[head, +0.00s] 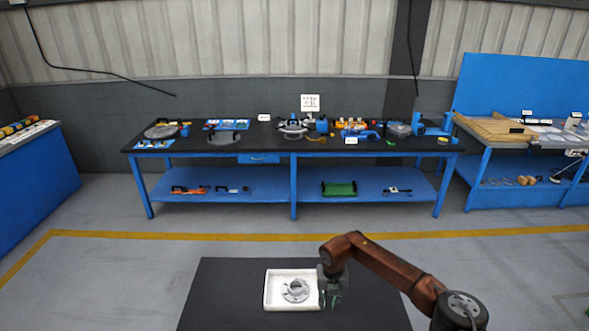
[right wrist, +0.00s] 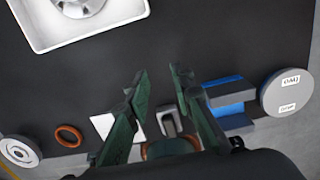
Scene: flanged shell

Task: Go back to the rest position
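My right gripper (head: 334,299) hangs over the black table (head: 228,290), just right of the white tray (head: 266,300). In the right wrist view its two green fingers (right wrist: 160,95) are spread apart with nothing between the tips. A grey flanged shell (head: 295,290) lies inside the tray. In the right wrist view only a corner of the tray (right wrist: 45,43) and part of the shell (right wrist: 78,6) show, at the upper left. My left gripper is not in view.
The right wrist view shows an orange ring (right wrist: 69,136), a grey round part (right wrist: 19,150), a blue block (right wrist: 226,90) and a labelled grey disc (right wrist: 287,92) near the gripper. A blue workbench (head: 292,150) with tools stands behind, across open floor.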

